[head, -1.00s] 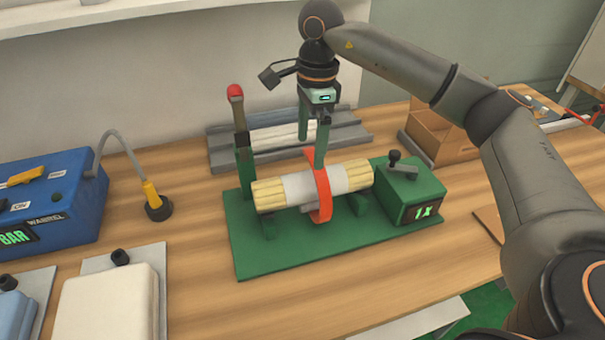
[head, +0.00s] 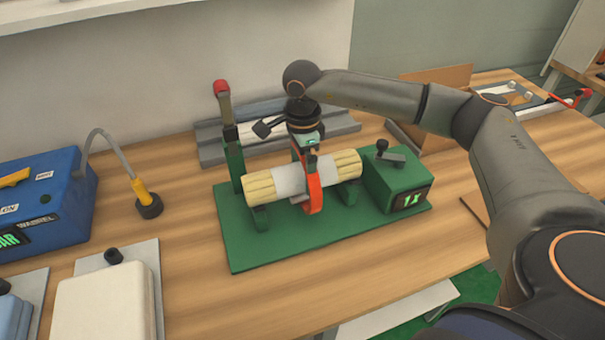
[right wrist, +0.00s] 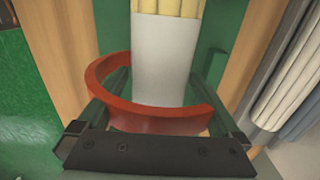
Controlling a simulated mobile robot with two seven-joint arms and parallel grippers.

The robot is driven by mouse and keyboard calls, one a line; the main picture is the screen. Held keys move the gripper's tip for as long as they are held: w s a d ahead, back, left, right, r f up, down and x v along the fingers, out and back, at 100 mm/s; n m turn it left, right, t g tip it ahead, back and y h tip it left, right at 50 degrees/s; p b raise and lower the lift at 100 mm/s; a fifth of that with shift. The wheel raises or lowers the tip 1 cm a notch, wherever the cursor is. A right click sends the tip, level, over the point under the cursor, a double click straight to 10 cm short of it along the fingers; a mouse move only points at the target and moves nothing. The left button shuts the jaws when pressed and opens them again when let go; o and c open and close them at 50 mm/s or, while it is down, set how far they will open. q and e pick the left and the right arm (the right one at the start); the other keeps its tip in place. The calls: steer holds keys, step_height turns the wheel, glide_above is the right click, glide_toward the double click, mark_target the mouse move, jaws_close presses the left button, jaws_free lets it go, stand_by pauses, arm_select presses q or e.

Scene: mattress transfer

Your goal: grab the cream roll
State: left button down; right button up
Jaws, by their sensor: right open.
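The cream roll (head: 345,165) lies level on a green stand (head: 280,255), with a pale band (head: 288,180) around its middle. A red-orange curved clamp (head: 314,190) goes around the roll beside the band. My right gripper (head: 305,158) points down at the roll's middle, close over it. In the right wrist view the roll (right wrist: 168,8) and its pale band (right wrist: 163,55) run between the two open fingers, and the red clamp (right wrist: 105,75) curves across there. Whether the fingers touch the roll cannot be told. My left gripper is not in view.
A green post with a red top (head: 221,88) stands at the roll's left end. A green box with a lever (head: 400,185) is at its right. Behind is a grey tray (head: 210,150). A blue machine (head: 40,205) stands left. Bare table lies in front of the stand.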

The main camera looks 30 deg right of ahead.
steer(key=shift+f, duration=0.4)
steer(key=shift+c, duration=0.2)
steer(key=c, duration=1.4)
steer(key=shift+r, duration=0.1)
steer(key=shift+c, duration=0.2)
